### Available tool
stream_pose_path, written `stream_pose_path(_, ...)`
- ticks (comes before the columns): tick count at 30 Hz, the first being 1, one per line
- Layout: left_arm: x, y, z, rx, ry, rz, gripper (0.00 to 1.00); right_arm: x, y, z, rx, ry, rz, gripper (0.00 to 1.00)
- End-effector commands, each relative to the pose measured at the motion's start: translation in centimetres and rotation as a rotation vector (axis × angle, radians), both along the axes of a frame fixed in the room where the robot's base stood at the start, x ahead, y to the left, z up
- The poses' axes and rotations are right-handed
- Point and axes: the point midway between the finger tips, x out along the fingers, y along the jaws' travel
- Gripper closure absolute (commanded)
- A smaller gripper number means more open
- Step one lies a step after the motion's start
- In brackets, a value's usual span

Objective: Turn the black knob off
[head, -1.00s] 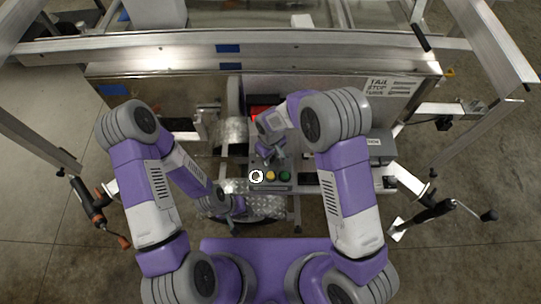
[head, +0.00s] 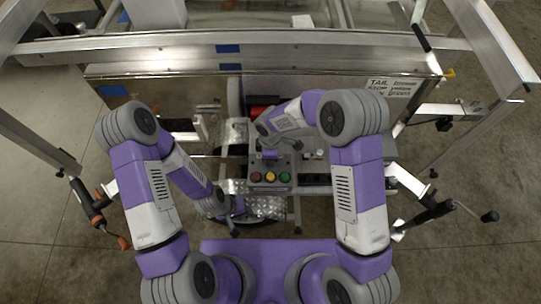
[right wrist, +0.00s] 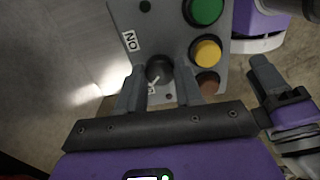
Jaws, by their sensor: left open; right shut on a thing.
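The black knob (right wrist: 159,69) is on a grey control box and sits between the two fingers of my right gripper (right wrist: 158,90), which is shut on it. A white "ON" label (right wrist: 130,41) is near the knob, and another label is partly hidden below it. In the head view the control box (head: 284,188) stands at the centre, and my right gripper (head: 269,154) is over its far part, hiding the knob. My left gripper (head: 236,213) is open and empty, low and left of the box.
The box also carries a green button (right wrist: 204,10), a yellow button (right wrist: 206,50) and a red button (head: 255,177). An aluminium trailer frame (head: 330,38) spans the back. A red object (head: 262,111) is behind my right gripper.

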Motion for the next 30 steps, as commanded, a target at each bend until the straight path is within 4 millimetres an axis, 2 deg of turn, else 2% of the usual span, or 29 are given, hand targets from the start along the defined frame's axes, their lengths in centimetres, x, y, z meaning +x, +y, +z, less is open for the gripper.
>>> stream_pose_path(9,0.0,0.0,0.05,0.0,0.0,0.0,0.57,0.04,0.0,0.01,0.001,0.0,0.065,0.95)
stream_pose_path(21,0.0,0.0,0.05,0.0,0.0,0.0,0.57,0.02,0.01,0.0,0.0,-0.001,0.07,0.95)
stream_pose_path(22,0.0,0.0,0.05,0.0,0.0,0.0,0.57,0.02,0.01,0.0,0.0,-0.001,0.07,0.6)
stream_pose_path(26,0.0,0.0,0.05,0.0,0.0,0.0,0.57,0.02,0.01,0.0,0.0,0.0,0.069,0.4)
stream_pose_path(30,0.0,0.0,0.05,0.0,0.0,0.0,0.57,0.01,0.0,-0.01,0.0,0.0,0.069,0.39)
